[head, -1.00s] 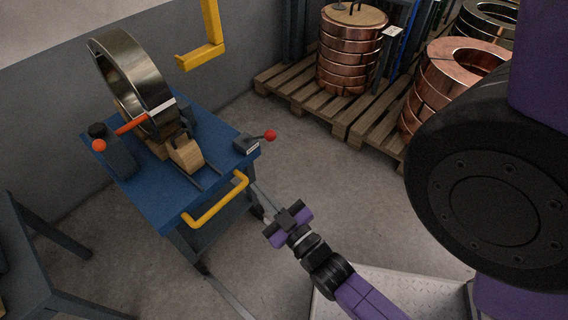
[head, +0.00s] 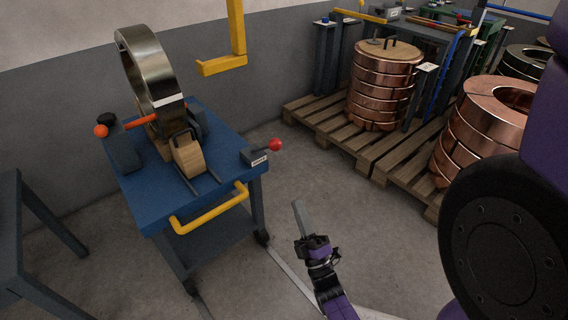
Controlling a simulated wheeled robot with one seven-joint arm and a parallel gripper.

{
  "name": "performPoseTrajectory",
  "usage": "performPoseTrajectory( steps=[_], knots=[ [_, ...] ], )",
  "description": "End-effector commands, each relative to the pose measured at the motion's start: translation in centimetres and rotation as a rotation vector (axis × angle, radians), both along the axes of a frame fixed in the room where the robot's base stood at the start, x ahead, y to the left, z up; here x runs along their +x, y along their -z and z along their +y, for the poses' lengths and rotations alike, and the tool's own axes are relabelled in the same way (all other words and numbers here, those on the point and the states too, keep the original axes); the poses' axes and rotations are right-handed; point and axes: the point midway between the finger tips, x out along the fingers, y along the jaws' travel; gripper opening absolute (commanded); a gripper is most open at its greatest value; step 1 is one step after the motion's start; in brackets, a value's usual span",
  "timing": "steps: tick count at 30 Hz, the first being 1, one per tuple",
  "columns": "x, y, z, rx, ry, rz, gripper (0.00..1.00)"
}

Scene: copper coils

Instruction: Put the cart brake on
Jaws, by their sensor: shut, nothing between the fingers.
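The blue cart (head: 149,207) stands at left, with a yellow push handle (head: 209,209) on its near side. A small dark lever box (head: 254,157) with a white label sits on its right corner. Its short lever slants up to a red knob (head: 275,145). An orange bar with an orange ball end (head: 101,131) lies across the cart's left side. My gripper (head: 312,239) is shut and empty, below and right of the lever box, apart from the cart.
A shiny metal ring coil (head: 133,62) stands on wooden blocks on the cart. A yellow hook (head: 237,40) hangs behind it. Copper coils (head: 379,88) sit on pallets (head: 318,114) at right. A grey table (head: 12,245) stands at left. Floor between cart and pallets is clear.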

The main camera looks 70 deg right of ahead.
Motion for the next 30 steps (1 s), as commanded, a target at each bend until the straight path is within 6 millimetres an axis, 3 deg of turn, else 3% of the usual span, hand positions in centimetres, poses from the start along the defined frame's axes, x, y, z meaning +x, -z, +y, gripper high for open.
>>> performPoseTrajectory(
  steps=[14, 30],
  knots=[
    [0.6, -0.7, -0.6, -0.001, 0.001, 0.001, 0.0],
    [5.9, -6.7, -6.1, -0.001, 0.002, 0.0, 0.0]
  ],
)
